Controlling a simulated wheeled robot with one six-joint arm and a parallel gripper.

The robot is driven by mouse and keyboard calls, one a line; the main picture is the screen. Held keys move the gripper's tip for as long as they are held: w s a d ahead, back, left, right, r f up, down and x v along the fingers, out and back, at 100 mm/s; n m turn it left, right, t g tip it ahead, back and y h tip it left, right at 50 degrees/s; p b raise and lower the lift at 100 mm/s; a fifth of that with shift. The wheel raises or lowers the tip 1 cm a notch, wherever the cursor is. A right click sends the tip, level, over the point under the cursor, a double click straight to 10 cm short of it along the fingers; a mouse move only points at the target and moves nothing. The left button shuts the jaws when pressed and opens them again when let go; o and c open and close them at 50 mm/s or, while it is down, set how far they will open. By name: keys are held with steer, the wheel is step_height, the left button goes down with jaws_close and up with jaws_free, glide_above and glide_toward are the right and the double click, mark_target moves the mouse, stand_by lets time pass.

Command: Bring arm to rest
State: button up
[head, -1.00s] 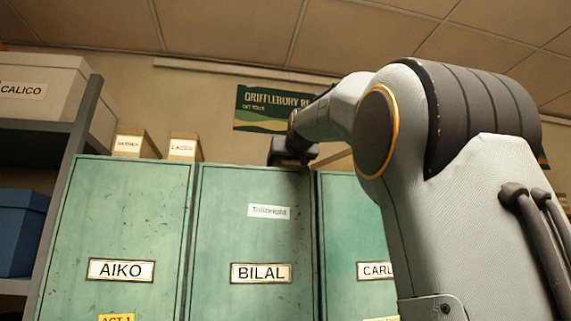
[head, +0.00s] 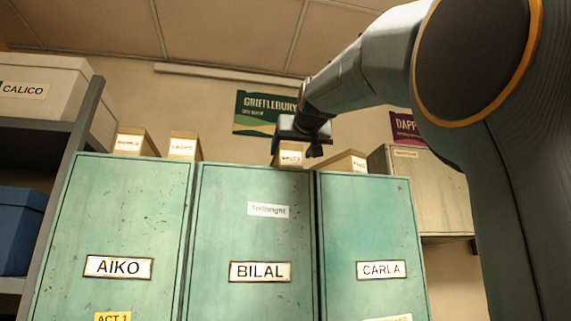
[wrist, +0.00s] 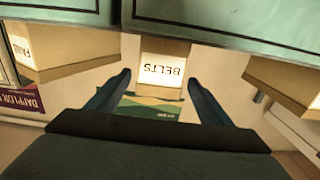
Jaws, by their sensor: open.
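My arm crosses the right side of the head view, with its large joint close to the camera. My gripper (head: 303,136) is at the arm's far end, above the top edge of the locker marked BILAL (head: 250,240). In the wrist view my gripper (wrist: 160,95) shows two dark fingers spread apart with nothing held between them. A box labelled BELTS (wrist: 161,72) appears beyond the fingers, upside down in that view. The same BELTS box (head: 290,156) sits on top of the lockers in the head view, just below the gripper and partly hidden by it.
Lockers marked AIKO (head: 115,225) and CARLA (head: 370,235) flank BILAL. Several small boxes stand on top. A shelf at left holds a CALICO box (head: 45,95) and a blue box (head: 20,232). A wooden cabinet (head: 430,185) hangs at right. A Grifflebury poster (head: 262,113) is behind.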

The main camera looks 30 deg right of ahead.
steer(key=shift+v, duration=0.85)
